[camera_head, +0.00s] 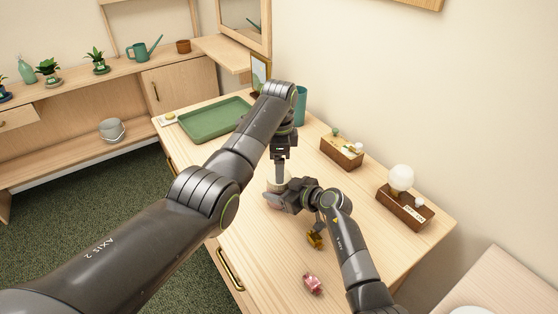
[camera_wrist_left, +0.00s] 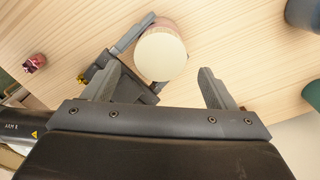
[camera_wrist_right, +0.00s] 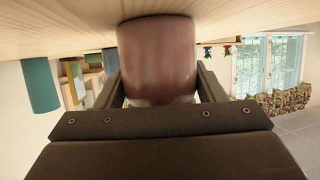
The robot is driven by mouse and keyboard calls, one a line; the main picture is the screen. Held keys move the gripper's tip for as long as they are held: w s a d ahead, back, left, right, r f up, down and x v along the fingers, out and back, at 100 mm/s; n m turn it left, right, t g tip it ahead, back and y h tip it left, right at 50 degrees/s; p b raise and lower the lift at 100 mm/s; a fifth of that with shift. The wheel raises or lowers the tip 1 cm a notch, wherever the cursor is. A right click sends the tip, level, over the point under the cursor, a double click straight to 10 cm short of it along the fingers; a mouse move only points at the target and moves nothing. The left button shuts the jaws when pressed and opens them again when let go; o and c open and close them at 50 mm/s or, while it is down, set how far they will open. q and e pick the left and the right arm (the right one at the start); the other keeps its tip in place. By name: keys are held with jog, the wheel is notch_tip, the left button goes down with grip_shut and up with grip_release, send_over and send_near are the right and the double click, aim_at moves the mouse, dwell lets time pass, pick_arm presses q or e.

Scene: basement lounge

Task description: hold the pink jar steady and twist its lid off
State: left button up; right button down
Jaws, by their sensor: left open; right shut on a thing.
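The pink jar (camera_wrist_right: 158,60) stands on the wooden desk, with its body between the fingers of my right gripper (camera_wrist_right: 160,92), which is shut on it. The jar's cream lid (camera_wrist_left: 161,55) is on top and shows from above in the left wrist view. My left gripper (camera_wrist_left: 160,86) is open, its fingers spread wider than the lid and pointing down towards it. In that view the lid lies near the gap, closer to the left-hand finger, and no finger clearly touches it. In the head view, the lid (camera_head: 277,185) is partly hidden by my grippers.
A green tray (camera_head: 204,121) and a teal cup (camera_head: 300,106) stand farther back on the desk. A wooden box (camera_head: 342,151) and a round lamp (camera_head: 401,178) are along the wall. A small pink item (camera_head: 313,283) and a gold one (camera_head: 315,240) lie near my right arm.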

pick_arm(q)
jog(key=n, duration=0.2)
jog(key=r+n, duration=0.1)
jog(key=n, duration=0.7)
jog(key=shift+r, duration=0.4)
jog(key=n, duration=0.4)
jog(key=shift+r+n, duration=0.3)
jog(key=shift+r, duration=0.1)
jog(key=n, duration=0.5)
jog(key=shift+r, duration=0.4)
jog(key=shift+f, duration=4)
jog(key=c, duration=1)
jog(key=n, duration=0.3)
